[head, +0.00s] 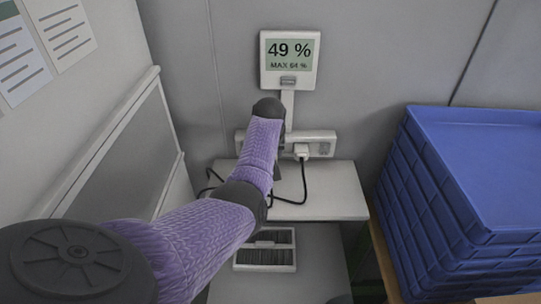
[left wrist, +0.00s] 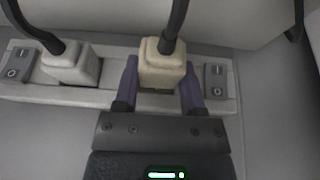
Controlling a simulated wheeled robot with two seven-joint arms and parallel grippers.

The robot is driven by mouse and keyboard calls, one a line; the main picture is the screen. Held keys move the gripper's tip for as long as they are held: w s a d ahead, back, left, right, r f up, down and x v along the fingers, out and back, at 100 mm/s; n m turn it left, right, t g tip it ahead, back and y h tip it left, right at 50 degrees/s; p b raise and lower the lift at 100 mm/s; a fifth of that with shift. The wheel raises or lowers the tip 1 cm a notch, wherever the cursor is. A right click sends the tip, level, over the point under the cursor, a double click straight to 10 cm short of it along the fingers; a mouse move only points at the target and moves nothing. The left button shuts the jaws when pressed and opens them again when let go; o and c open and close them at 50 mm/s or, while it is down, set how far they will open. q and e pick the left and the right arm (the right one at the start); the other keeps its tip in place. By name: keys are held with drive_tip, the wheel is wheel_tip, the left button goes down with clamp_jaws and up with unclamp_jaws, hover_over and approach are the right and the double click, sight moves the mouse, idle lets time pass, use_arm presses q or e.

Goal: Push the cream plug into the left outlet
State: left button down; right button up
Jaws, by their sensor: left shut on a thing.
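The cream plug (left wrist: 162,74) sits between the two purple fingers of my left gripper (left wrist: 160,65), which is shut on it. Its dark cable leaves from its top in the left wrist view. It is at the socket strip (left wrist: 113,97); how deep it sits in the left outlet cannot be told. In the head view my arm hides the plug, the left outlet and the fingers. The strip (head: 323,136) shows there below a display. A paler plug (left wrist: 72,64) is in the other outlet; it also shows in the head view (head: 302,151).
The display (head: 289,61) reads 49 % and MAX 64 %. Dark cables (head: 303,185) hang over a light shelf (head: 335,190). A slotted tray (head: 265,257) lies below. Stacked blue crates (head: 480,160) stand at right. Rocker switches (left wrist: 215,82) sit at the strip's ends.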

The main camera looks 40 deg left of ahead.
use_arm(q)
drive_tip(key=shift+r, duration=0.1)
idle(0.8)
drive_tip(key=shift+p, duration=0.3)
drive_tip(key=shift+p, duration=0.55)
idle(1.0)
drive_tip(key=shift+w+a+b, duration=0.35)
drive_tip(key=shift+w+b, duration=0.1)
drive_tip(key=shift+b, duration=0.4)
drive_tip(key=shift+c, duration=0.5)
unclamp_jaws()
drive_tip(key=p+v, duration=0.4)
drive_tip(key=v, duration=0.5)
drive_tip(key=shift+r+p, duration=0.15)
drive_tip(key=shift+p, duration=0.2)
drive_tip(key=shift+s+d+r, duration=0.1)
drive_tip(key=shift+r, duration=0.15)
